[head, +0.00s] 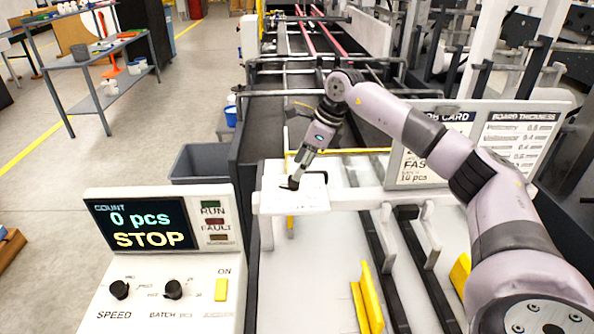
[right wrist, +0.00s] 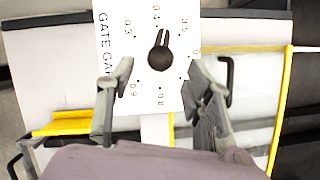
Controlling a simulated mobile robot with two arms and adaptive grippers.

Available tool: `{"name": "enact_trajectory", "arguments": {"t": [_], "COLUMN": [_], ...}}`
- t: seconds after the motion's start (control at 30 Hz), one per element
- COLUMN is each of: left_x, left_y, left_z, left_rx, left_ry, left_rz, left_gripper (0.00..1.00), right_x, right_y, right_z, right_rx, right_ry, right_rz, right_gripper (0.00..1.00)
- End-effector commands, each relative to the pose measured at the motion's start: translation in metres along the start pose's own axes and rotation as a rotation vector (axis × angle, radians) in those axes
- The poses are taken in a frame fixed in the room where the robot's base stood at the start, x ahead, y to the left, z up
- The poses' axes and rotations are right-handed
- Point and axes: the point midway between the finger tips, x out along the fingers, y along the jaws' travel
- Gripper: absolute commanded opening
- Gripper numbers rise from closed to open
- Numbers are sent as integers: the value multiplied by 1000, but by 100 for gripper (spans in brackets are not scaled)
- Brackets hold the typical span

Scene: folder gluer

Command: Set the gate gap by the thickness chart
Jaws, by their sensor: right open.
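The white gate gap plate (right wrist: 127,35) carries a black knob (right wrist: 159,54) and a printed scale with 0.3, 0.4, 0.5, 0.8 and 0.9 legible. The knob's pointer is up, near 0.4 and slightly toward 0.5. The plate also shows in the head view (head: 290,203). My right gripper (right wrist: 160,70) is open, one finger to each side just below the knob, not gripping it. In the head view it (head: 294,180) hides most of the knob. The board thickness chart (head: 518,145) stands at the right, its rows small. The job card (head: 420,172) is partly hidden by my arm. My left gripper is out of view.
The control console (head: 165,270) reads 0 pcs and STOP, with speed and batch knobs and a yellow ON switch. A grey bin (head: 203,160) stands behind it. Rails and yellow guides (head: 366,300) lie in front of the plate.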

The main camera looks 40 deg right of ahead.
Motion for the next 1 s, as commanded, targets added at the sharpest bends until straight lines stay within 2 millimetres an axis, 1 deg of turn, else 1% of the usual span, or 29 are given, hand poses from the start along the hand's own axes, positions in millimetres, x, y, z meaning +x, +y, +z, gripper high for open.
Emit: {"name": "enact_trajectory", "arguments": {"t": [0.03,0.1,0.27,0.4,0.6,0.67,1.0], "left_x": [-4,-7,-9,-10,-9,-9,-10], "left_y": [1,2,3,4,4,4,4], "left_z": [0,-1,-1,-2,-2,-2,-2], "left_rx": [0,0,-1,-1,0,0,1], "left_ry": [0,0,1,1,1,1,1], "left_rz": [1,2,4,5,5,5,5], "left_gripper": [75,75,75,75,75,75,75], "right_x": [8,18,33,38,38,38,37], "right_y": [1,0,0,0,0,0,0], "right_z": [0,0,0,0,0,0,0], "right_rx": [0,1,1,1,1,1,1], "right_ry": [2,2,1,0,0,0,0], "right_rz": [3,2,1,0,0,0,-1], "right_gripper": [47,47,47,47,47,44,21]}}
